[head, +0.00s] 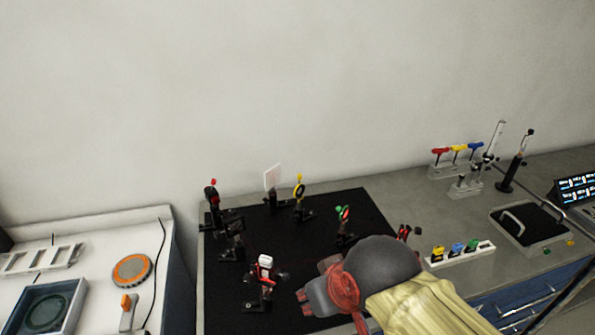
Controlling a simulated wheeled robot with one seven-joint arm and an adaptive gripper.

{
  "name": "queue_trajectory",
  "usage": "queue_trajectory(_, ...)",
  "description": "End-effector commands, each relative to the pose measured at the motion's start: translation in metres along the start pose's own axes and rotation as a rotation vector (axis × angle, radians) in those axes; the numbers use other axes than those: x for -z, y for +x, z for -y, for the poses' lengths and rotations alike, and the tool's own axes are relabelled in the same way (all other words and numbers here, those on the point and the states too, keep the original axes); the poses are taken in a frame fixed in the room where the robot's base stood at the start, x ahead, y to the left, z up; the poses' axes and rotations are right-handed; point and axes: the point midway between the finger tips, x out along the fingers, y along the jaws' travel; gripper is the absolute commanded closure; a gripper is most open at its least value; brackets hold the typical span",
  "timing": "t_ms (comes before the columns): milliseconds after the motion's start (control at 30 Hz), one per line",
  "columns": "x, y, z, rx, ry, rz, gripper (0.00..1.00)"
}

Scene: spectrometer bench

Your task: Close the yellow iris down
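The yellow iris (299,187) is a small yellow-ringed mount on a black post, upright near the back of the black breadboard (355,205). Its lever is too small to make out. My arm reaches in from the bottom right over the breadboard's front. My gripper (316,297) is at the arm's end, well in front of the iris and apart from it. The fingers are not clear, so I cannot tell whether they are open or holding anything.
A white card (272,176) stands left of the iris, and a green-topped mount (343,213) stands to its right. A red-topped mount (212,193) and a white-and-red mount (264,270) are also on the breadboard. A rack of coloured pieces (460,254) lies right of my arm.

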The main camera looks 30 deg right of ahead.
Motion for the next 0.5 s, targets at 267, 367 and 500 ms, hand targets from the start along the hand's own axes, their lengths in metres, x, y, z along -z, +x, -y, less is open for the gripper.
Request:
queue_trajectory(267,0.004,-0.005,-0.015,-0.025,0.051,0.050,0.77)
queue_trajectory(367,0.004,-0.005,-0.024,-0.038,0.080,0.086,0.77)
queue_trajectory(500,0.005,-0.005,-0.035,-0.045,0.142,0.150,0.77)
